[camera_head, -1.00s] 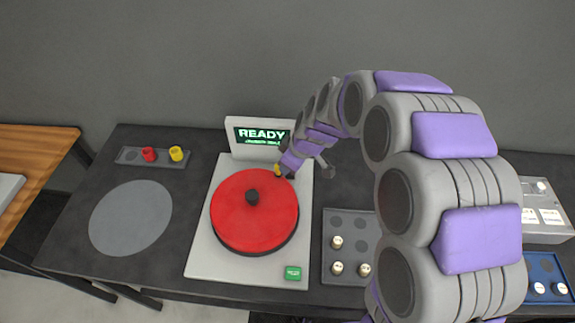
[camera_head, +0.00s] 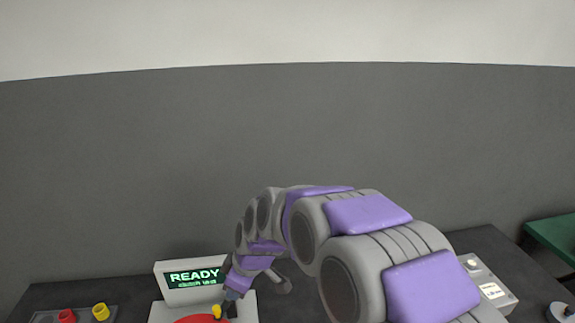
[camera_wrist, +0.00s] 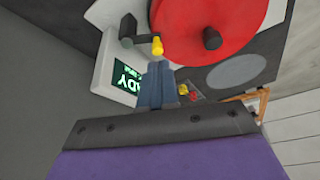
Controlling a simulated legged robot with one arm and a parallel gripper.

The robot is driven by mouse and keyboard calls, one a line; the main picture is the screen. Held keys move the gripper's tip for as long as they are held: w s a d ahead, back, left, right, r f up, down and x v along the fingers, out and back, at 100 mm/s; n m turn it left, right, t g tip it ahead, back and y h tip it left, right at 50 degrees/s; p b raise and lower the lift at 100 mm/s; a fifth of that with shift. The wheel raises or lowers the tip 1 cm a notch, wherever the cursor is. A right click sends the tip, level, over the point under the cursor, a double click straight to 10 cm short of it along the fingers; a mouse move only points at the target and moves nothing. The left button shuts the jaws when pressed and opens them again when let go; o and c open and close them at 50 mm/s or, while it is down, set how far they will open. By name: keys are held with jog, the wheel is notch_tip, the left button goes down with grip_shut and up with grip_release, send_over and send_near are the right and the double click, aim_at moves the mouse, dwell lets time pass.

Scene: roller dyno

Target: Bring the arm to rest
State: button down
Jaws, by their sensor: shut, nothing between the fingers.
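My arm (camera_head: 365,245) reaches from the lower right toward the table in the head view. My gripper (camera_head: 230,294) points down near the red disc (camera_head: 200,320) of the dyno, beside a small yellow piece (camera_head: 217,311). In the wrist view my gripper (camera_wrist: 157,68) is shut with nothing between its fingers. The yellow piece (camera_wrist: 157,45) shows just past the fingertips, at the disc's edge; I cannot tell whether they touch. The red disc (camera_wrist: 190,25) has a dark knob (camera_wrist: 212,38) at its middle. The screen (camera_head: 193,277) reads READY.
A tray (camera_head: 45,318) with a red peg (camera_head: 67,316) and a yellow peg (camera_head: 101,312) lies at the lower left. A grey box (camera_head: 487,285) stands right of my arm, and a green surface (camera_head: 553,238) is at the far right. The wall behind is bare.

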jog(key=s+d+r+m+h, duration=0.1)
jog(key=s+d+r+m, duration=0.1)
jog(key=s+d+m, duration=0.5)
jog(key=s+d+r+h, duration=0.15)
jog(key=s+d, duration=0.25)
jog(key=d, duration=0.7)
jog(key=s+d+m+g+h, duration=0.1)
jog(key=s+d+m, duration=0.3)
jog(key=s, duration=0.4)
jog(key=s+d+m+g, duration=0.1)
jog(key=s+d+m, duration=0.3)
jog(key=s+d, duration=0.3)
jog(key=shift+s+m+h, duration=0.35)
jog(key=shift+s+m, duration=0.05)
jog(key=shift+s, duration=0.7)
jog(key=shift+d, duration=0.35)
